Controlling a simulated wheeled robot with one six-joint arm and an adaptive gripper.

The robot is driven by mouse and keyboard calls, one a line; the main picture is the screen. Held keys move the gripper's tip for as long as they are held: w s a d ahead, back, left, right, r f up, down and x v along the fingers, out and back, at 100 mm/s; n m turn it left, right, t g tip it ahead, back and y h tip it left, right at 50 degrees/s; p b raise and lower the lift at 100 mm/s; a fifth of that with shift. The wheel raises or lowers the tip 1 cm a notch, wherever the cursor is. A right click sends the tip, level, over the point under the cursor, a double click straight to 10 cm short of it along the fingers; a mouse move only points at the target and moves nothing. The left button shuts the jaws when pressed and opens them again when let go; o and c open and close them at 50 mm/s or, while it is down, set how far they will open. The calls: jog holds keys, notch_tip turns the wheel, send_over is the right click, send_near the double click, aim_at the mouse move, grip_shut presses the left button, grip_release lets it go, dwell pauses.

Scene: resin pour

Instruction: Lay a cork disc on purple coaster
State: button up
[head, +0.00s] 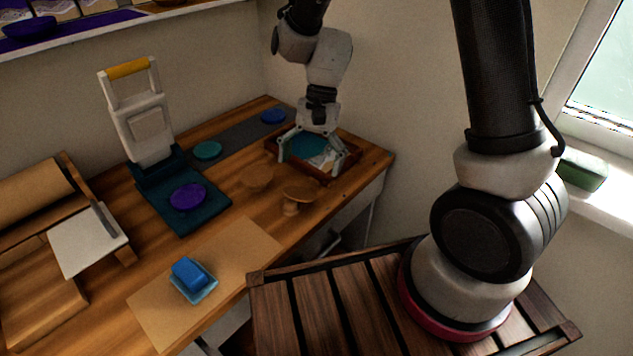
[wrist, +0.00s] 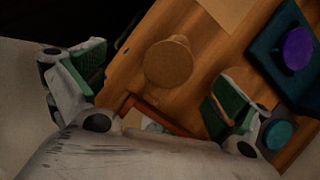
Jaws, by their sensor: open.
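The purple coaster (head: 188,196) lies on the dark teal base of a press, left of my gripper. It also shows at the right of the wrist view (wrist: 297,48). A round cork-coloured disc (head: 300,188) sits on a short stem near the table's front edge. In the wrist view a cork disc (wrist: 168,64) shows between and beyond my fingers. A second brown round piece (head: 257,176) lies just left of it; my right finger partly hides it in the wrist view. My gripper (head: 314,158) is open and empty above the tray, behind and right of the discs.
A wooden-rimmed tray (head: 352,152) with teal and pale contents lies under my gripper. The press (head: 140,125) stands upright at left. A teal disc (head: 207,150) and blue disc (head: 273,116) lie on a grey strip. A blue block (head: 188,272) rests on brown paper (head: 237,252).

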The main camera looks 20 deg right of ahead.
aim_at(298, 193)
jog(key=shift+w+m, duration=0.5)
jog(key=shift+m, duration=0.6)
jog(key=x, duration=0.5)
jog(key=w+a+x, duration=0.1)
jog(key=x, duration=0.1)
jog(key=shift+s+a+f, duration=0.1)
jog(key=shift+s+f, duration=0.1)
jog(key=shift+f, duration=0.1)
jog(key=c, duration=0.8)
jog(key=shift+c, duration=0.3)
